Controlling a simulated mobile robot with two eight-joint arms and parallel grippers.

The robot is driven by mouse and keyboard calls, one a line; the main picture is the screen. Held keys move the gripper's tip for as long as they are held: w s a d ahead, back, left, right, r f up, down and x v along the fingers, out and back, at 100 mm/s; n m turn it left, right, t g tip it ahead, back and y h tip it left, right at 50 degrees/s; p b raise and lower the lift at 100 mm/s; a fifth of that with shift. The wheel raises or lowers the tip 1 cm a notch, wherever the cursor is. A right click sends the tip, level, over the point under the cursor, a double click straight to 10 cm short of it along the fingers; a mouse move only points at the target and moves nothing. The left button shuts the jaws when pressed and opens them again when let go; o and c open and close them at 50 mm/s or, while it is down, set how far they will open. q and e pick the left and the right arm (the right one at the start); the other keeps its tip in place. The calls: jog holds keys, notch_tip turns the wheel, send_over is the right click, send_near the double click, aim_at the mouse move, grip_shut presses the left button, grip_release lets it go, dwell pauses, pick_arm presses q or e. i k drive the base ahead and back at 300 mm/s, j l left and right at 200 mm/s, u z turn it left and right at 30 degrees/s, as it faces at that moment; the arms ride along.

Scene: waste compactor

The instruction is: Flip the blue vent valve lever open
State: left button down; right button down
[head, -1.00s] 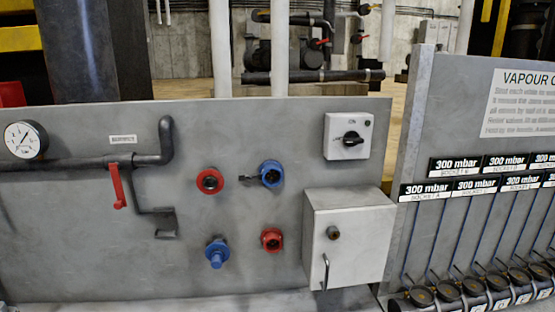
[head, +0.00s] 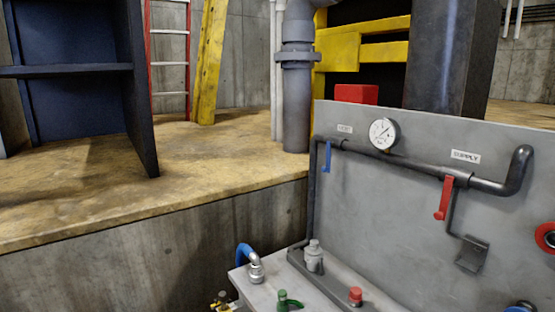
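The blue vent valve lever (head: 327,157) hangs straight down from the dark pipe on the left part of the grey panel (head: 400,220). A small white label (head: 344,129) sits just above it; its text is too small to read surely. The pressure gauge (head: 384,134) is mounted on the pipe to its right. A red lever (head: 444,198) hangs down further right, under a label (head: 466,156) reading SUPPLY.
A bench (head: 260,283) in front of the panel carries a blue hose with a metal fitting (head: 251,263), a grey fitting (head: 314,257), a green knob (head: 288,300) and a red cap (head: 355,296). A concrete ledge (head: 150,270) runs along the left. A ladder (head: 168,60) stands behind.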

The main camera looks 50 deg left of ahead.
aim_at(324, 169)
jog(key=k+u, duration=0.15)
jog(key=u, duration=1.25)
